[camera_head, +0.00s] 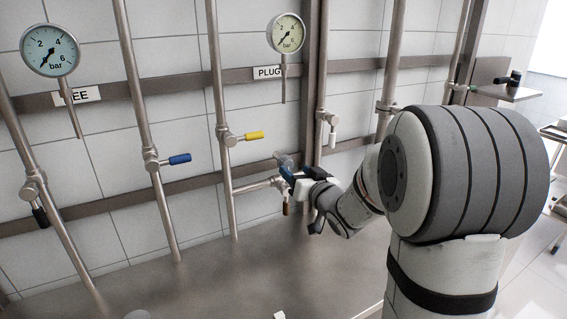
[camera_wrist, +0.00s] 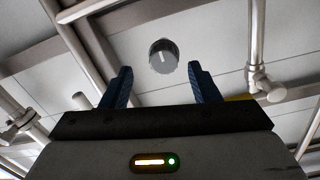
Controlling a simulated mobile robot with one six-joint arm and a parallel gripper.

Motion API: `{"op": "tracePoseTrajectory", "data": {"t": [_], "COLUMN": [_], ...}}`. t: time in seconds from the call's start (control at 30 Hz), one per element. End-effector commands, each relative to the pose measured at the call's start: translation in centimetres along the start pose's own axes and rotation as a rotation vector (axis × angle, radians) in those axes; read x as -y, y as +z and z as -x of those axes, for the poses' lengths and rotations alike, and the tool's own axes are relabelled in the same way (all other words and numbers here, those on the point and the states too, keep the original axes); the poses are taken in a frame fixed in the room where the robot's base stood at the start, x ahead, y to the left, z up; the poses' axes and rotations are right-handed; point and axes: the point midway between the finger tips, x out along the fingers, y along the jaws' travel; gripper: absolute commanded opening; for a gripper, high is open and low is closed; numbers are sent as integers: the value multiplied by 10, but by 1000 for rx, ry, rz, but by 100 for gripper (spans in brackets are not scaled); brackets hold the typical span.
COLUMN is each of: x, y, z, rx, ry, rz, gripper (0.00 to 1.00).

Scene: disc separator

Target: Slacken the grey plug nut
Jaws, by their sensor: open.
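The grey plug nut (camera_wrist: 163,56) shows in the wrist view as a round, ribbed knob with a pale line on its face. It appears between and just beyond the two blue fingertips of my gripper (camera_wrist: 160,76). The fingers are open, with a gap on both sides of the nut and no visible contact. In the head view my gripper (camera_head: 286,174) is at the end of a horizontal pipe stub. A greyish round piece (camera_head: 284,159) shows just behind the fingers; I cannot tell whether it is the nut.
A yellow-handled valve (camera_head: 252,135) is up and left of my gripper, and a blue-handled valve (camera_head: 178,159) is farther left. A white-handled valve (camera_head: 332,137) is close on the right. A gauge (camera_head: 286,33) hangs above the PLUG label (camera_head: 268,73). Steel pipes and rails line the tiled wall.

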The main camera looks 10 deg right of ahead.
Motion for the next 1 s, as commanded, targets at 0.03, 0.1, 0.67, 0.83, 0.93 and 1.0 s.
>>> {"op": "tracePoseTrajectory", "data": {"t": [0.03, 0.1, 0.67, 0.83, 0.93, 1.0], "x": [1, 2, 5, 5, 5, 5], "y": [0, 0, -3, -2, -2, -2], "z": [-2, -7, -78, -80, -80, -80], "rx": [-10, -18, -20, -20, -20, -20], "ry": [-15, -27, -28, -27, -27, -27], "rz": [-5, -8, -8, -7, -7, -7], "gripper": [55, 55, 55, 55, 55, 51]}}
